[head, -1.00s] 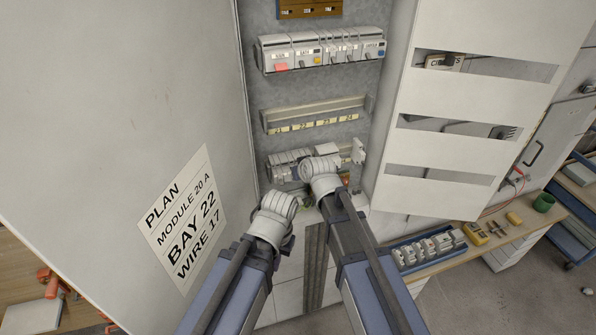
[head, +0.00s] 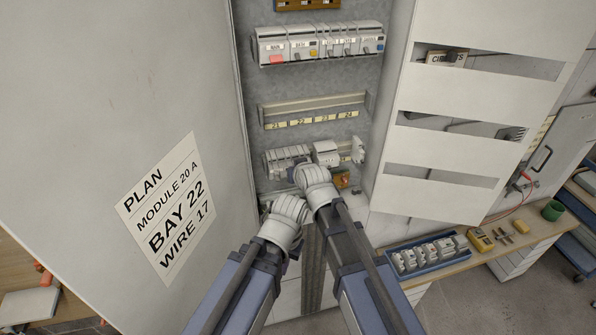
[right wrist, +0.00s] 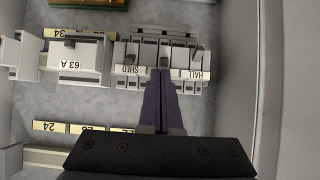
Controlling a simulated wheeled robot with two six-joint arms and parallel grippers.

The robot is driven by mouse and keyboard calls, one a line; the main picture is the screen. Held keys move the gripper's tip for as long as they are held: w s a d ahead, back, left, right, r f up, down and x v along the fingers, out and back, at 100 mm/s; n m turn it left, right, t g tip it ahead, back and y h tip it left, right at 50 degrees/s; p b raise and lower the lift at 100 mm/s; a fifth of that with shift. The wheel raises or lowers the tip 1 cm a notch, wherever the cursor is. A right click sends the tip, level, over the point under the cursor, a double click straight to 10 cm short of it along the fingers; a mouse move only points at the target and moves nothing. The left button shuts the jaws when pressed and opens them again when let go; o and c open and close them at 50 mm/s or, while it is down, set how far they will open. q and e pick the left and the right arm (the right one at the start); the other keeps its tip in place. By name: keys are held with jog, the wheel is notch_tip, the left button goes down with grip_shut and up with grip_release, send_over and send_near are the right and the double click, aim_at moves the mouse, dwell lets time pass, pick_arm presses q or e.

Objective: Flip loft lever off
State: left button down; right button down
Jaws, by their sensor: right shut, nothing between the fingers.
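In the right wrist view, upside down, a row of breaker modules (right wrist: 145,54) carries the labels SHED (right wrist: 129,70) and HALL (right wrist: 197,75). Between them is a module with a small grey lever (right wrist: 164,62); its label is covered by my fingers, and I can read no LOFT label. My right gripper (right wrist: 163,84) is shut and empty, its tips at this middle module just by the lever; contact cannot be told. In the head view the lower breaker row (head: 287,156) lies beyond my right gripper (head: 316,180). My left gripper (head: 288,211) is lower left, its fingers hidden.
A 63 A module (right wrist: 75,62) sits beside the row. Above, in the head view, are a numbered empty rail (head: 313,111) and an upper breaker row (head: 320,43). A white slotted panel (head: 455,120) stands right; a plan sheet (head: 170,210) hangs on the left panel.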

jog(key=t+b, duration=0.1)
jog(key=b, duration=0.2)
jog(key=s+f+t+y+b, duration=0.1)
jog(key=b, duration=0.2)
jog(key=f+t+b, duration=0.1)
jog(key=t+b, duration=0.1)
jog(key=b, duration=0.1)
jog(key=shift+s+d+f+b, duration=0.15)
jog(key=shift+s+d+b, duration=0.15)
jog(key=shift+b, duration=0.05)
dwell(1.6)
